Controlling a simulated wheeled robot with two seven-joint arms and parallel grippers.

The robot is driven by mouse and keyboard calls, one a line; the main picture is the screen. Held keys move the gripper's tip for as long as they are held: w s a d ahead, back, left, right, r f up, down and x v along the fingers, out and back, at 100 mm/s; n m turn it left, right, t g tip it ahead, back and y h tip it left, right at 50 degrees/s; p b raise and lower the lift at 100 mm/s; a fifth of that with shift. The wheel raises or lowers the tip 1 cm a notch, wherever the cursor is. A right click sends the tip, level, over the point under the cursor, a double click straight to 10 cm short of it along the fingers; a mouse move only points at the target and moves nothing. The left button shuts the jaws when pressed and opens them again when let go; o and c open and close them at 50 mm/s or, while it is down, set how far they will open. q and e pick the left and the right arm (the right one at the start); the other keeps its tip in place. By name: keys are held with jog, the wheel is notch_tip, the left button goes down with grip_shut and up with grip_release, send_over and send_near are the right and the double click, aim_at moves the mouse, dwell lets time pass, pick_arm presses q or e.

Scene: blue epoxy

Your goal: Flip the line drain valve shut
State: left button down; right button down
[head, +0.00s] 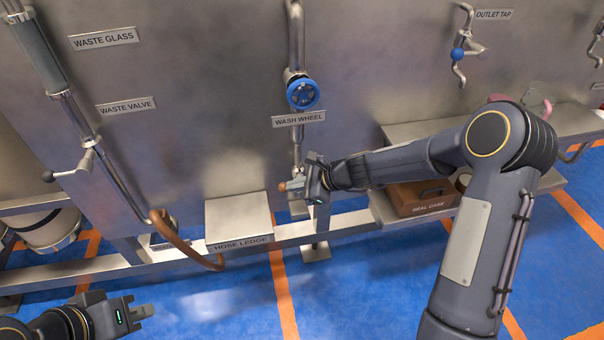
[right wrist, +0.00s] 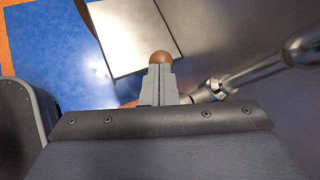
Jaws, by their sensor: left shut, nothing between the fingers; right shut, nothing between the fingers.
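No label reading line drain is visible. Below the wash wheel, a pipe (head: 297,148) runs down to a small valve that my right gripper largely hides. A brown ball knob (head: 283,187) shows there, and also in the right wrist view (right wrist: 161,57), right at the tips of my shut right gripper (right wrist: 160,68). I cannot tell whether they touch. A silver valve fitting (right wrist: 216,85) shows right of the fingers. In the head view my right gripper (head: 297,185) reaches in from the right. My left gripper (head: 143,312) is shut and empty at lower left, away from the panel.
The blue wash wheel (head: 303,93) is above, the hose ledge (head: 237,218) to the left of my right gripper. The waste valve lever (head: 75,168) is at far left. The seal case (head: 418,198) is at right, and the outlet tap (head: 458,54) at upper right.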

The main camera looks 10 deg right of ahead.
pick_arm(q)
notch_tip(320, 180, up, 2)
jog(key=shift+r+p, duration=0.15)
jog(key=shift+p, duration=0.6)
pick_arm(e)
jog(key=a+f+h, duration=0.2)
jog(key=shift+a+n+h, duration=0.15)
jog(key=shift+n+h, duration=0.15)
jog(key=shift+s+a+f, duration=0.1)
jog(key=shift+s+f, duration=0.05)
pick_arm(q)
jog(key=shift+r, duration=0.1)
